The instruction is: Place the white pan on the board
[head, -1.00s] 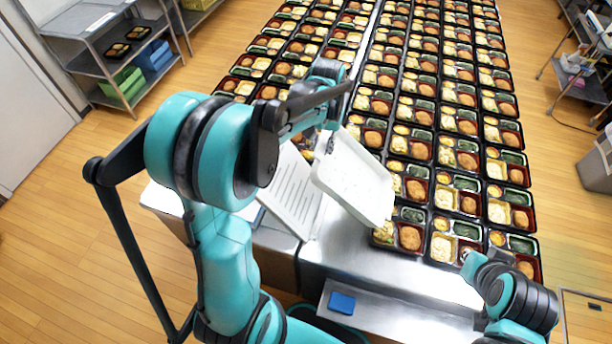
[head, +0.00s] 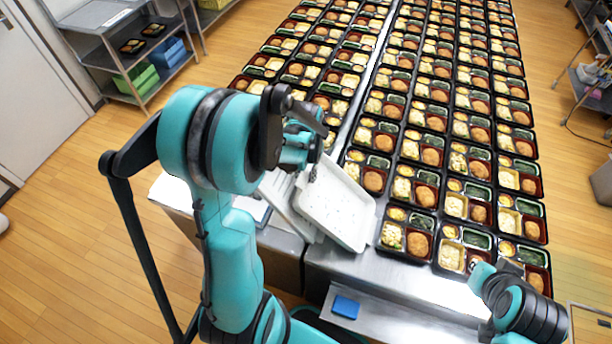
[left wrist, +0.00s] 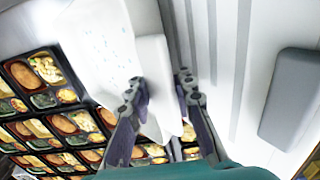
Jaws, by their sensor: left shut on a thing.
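The white pan (head: 338,208), a shallow tray with a raised rim, is held tilted by my left gripper (head: 312,170) at its upper edge. In the left wrist view the two fingers (left wrist: 161,86) are shut on the edge of the pan (left wrist: 100,45). The white slotted board (head: 278,190) lies on the metal table to the left of the pan. The pan overlaps much of it in the head view, and I cannot tell whether they touch. The slotted board also shows at the right of the wrist view (left wrist: 232,60). My right gripper (head: 508,267) is at the lower right, its fingers unclear.
Rows of filled bento trays (head: 405,238) cover the table right beside and behind the pan. A blue block (head: 345,307) lies on the lower metal shelf (head: 400,310) in front. A grey shelf rack (head: 110,60) stands at the back left.

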